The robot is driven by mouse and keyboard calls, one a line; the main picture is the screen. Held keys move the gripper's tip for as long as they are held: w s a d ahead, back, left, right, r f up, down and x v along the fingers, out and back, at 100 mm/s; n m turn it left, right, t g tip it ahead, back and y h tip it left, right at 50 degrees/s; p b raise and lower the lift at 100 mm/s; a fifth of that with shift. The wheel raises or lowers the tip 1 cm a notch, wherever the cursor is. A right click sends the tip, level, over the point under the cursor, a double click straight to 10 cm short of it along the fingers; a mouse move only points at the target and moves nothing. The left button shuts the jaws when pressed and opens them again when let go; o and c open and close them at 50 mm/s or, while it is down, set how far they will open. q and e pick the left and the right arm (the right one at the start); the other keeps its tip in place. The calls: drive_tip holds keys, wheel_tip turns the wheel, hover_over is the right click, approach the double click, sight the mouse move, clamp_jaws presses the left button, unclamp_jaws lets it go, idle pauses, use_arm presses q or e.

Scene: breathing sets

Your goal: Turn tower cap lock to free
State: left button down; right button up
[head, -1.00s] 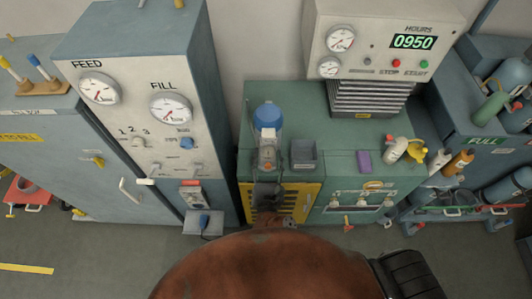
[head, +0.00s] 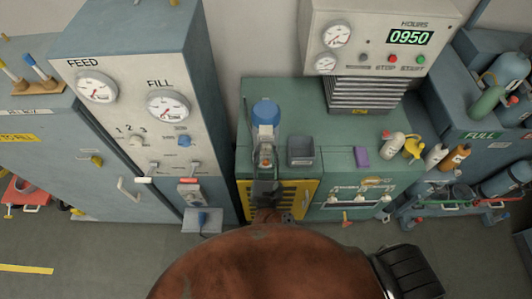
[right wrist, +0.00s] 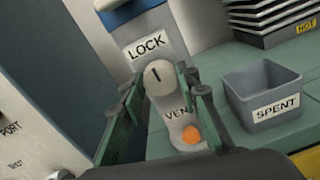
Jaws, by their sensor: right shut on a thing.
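The tower (head: 266,117) stands on the green cabinet top, with a blue cap and a pale grey front. Its pale round lock knob (right wrist: 158,76) shows in the right wrist view, below the word LOCK. A dark line on the knob points up towards that word. My right gripper (right wrist: 162,84) has its green fingers on either side of the knob and is shut on it. In the head view my right gripper (head: 265,163) is at the tower's front and hides the knob. My left gripper is not in view.
A grey SPENT bin (right wrist: 264,95) stands just right of the tower. An orange VENT button (right wrist: 191,135) sits below the knob. The FEED and FILL panel (head: 140,120) rises on the left. A purple block (head: 361,153) and bottles lie further right.

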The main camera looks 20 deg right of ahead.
drive_tip(key=shift+r+n+p, duration=0.1)
drive_tip(key=shift+n+p, duration=0.2)
drive_tip(key=shift+p, duration=0.15)
drive_tip(key=n+p, duration=1.3)
drive_tip(key=p, duration=0.4)
drive_tip(key=shift+a, duration=0.15)
drive_tip(key=shift+f+n+p, duration=0.2)
drive_tip(key=shift+n+p, duration=1.6)
drive_tip(key=shift+n, duration=0.4)
drive_tip(key=o, duration=1.2)
drive_tip(key=shift+c, duration=0.2)
drive_tip(key=shift+s, duration=0.2)
drive_tip(key=v, duration=0.7)
